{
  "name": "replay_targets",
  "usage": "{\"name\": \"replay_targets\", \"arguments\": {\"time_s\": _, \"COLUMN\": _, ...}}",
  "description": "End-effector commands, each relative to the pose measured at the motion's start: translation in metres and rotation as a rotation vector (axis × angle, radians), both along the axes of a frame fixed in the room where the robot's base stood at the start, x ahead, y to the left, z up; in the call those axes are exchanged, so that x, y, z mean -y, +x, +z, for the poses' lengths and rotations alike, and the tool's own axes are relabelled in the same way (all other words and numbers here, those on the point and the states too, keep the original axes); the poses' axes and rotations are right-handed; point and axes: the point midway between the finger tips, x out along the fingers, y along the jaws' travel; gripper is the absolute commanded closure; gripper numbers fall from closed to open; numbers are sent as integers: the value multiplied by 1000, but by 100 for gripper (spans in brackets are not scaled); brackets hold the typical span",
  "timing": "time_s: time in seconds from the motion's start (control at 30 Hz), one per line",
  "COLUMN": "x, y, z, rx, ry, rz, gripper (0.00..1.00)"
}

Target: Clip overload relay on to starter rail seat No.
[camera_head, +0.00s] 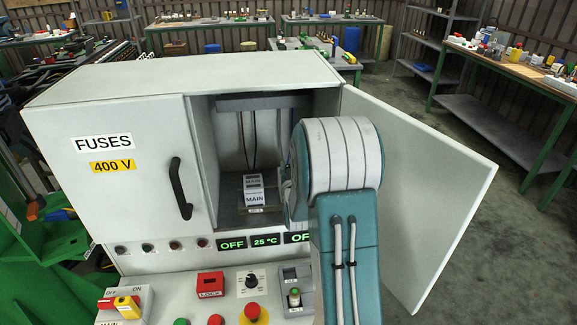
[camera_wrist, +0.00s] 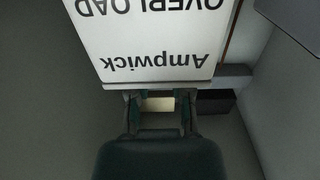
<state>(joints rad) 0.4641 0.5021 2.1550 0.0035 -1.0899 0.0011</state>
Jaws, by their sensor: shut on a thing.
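The overload relay (camera_wrist: 155,42) is a white block with dark "OVERLOAD" and "Ampwick" lettering, upside down in the wrist view. My gripper (camera_wrist: 160,98) is shut on it at its lower edge in that view. In the head view my arm covers the gripper and the relay, at the right part of the open cabinet compartment. A dark rail-like bar (camera_wrist: 216,102) shows beside the relay in the wrist view; I cannot tell whether the relay touches it. The rail seat's number is not readable.
The cabinet's right door (camera_head: 415,190) stands open to the right; the left door marked "FUSES" (camera_head: 130,180) is shut. A block labelled "MAIN" (camera_head: 254,190) sits inside the compartment. Hanging wires (camera_head: 247,140) are behind it. A control panel with a red LOCK box (camera_head: 210,284) lies below.

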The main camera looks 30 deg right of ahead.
Motion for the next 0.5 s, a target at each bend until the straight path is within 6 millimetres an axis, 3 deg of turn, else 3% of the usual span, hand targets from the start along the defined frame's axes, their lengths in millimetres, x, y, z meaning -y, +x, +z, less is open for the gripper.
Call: {"name": "replay_targets", "arguments": {"time_s": 0.5, "x": 0, "y": 0, "z": -10, "rx": 2, "ry": -1, "rz": 0, "gripper": 100}}
